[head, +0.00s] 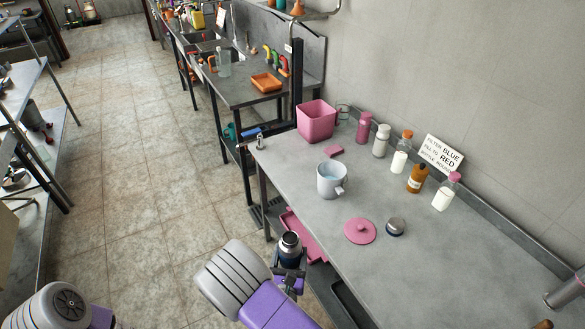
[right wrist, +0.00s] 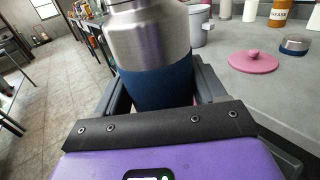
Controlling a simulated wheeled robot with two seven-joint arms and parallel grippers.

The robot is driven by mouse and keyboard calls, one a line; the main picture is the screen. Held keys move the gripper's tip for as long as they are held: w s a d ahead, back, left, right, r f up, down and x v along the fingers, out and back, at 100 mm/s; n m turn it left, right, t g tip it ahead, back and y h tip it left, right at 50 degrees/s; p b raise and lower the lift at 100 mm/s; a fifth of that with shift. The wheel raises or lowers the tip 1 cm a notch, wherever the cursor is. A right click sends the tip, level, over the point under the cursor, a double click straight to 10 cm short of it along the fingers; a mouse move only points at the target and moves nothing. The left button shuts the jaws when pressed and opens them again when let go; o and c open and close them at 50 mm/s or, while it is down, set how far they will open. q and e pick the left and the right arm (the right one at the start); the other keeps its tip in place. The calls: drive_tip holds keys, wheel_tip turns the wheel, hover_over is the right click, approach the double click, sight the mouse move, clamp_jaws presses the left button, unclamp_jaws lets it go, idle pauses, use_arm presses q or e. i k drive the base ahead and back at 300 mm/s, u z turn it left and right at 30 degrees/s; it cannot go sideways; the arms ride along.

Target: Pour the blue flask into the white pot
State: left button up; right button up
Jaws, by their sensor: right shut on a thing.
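The blue flask (head: 290,252) has a steel top and a navy lower body. My right gripper (head: 288,278) is shut around its navy part and holds it about upright, beyond the table's left edge. In the right wrist view the flask (right wrist: 152,45) stands between the fingers of the gripper (right wrist: 158,92), its top cut off by the frame. The white pot (head: 325,186) stands open on the table, up and right of the flask, with a pale bluish inside. My left gripper is out of view.
A pink lid (head: 360,232) and a small silver-and-dark cap (head: 396,227) lie on the table (head: 440,270) near the pot. A pink bin (head: 316,120), several bottles and a sign (head: 441,154) line the wall.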

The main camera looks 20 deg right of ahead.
sight(331, 174)
drive_tip(key=u, duration=1)
drive_tip(key=i, duration=2.65)
drive_tip(key=z, duration=3.2)
drive_tip(key=i, duration=0.55)
drive_tip(key=z, duration=0.05)
